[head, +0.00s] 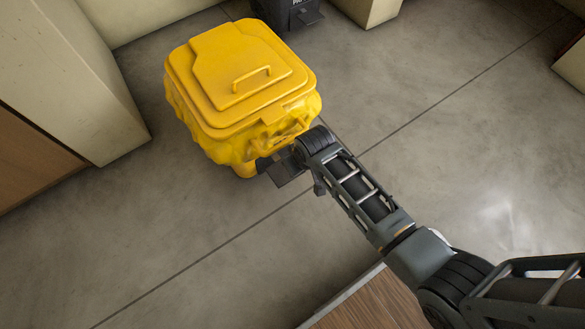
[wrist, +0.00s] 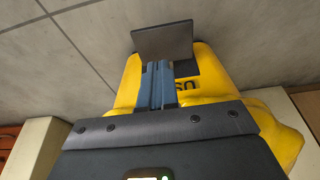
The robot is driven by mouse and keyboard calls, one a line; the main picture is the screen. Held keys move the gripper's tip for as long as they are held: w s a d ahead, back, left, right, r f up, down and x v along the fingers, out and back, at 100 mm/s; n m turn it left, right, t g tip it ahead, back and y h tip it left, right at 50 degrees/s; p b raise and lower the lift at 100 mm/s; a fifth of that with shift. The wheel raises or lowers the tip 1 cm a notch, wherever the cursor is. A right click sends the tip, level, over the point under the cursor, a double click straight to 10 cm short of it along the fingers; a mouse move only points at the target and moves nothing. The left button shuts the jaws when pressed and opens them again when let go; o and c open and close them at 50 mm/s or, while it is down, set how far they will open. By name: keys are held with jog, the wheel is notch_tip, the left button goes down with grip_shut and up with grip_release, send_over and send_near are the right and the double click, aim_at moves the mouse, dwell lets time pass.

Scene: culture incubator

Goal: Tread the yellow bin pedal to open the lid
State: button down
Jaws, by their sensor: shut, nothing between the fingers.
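The yellow bin (head: 215,95) stands on the floor at the upper middle of the head view, its lid (head: 225,60) lying shut with a handle on top. Its dark pedal (head: 287,174) sticks out low at the front, partly hidden by my arm in the head view. In the wrist view the pedal (wrist: 165,40) is a flat dark plate in front of the yellow body (wrist: 215,75). My gripper (wrist: 157,68) is shut and empty, its blue-grey fingers pointing at the pedal and overlapping its edge in the picture. I cannot tell whether they touch.
A black bin (head: 287,12) stands behind the yellow one. A pale cabinet (head: 85,90) stands at the left, and a wooden surface (head: 365,305) lies at the bottom of the head view. The grey floor (head: 470,130) to the right is clear.

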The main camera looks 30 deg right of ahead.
jog(key=b+x, duration=0.5)
jog(key=x, duration=0.5)
jog(key=shift+r, duration=0.1)
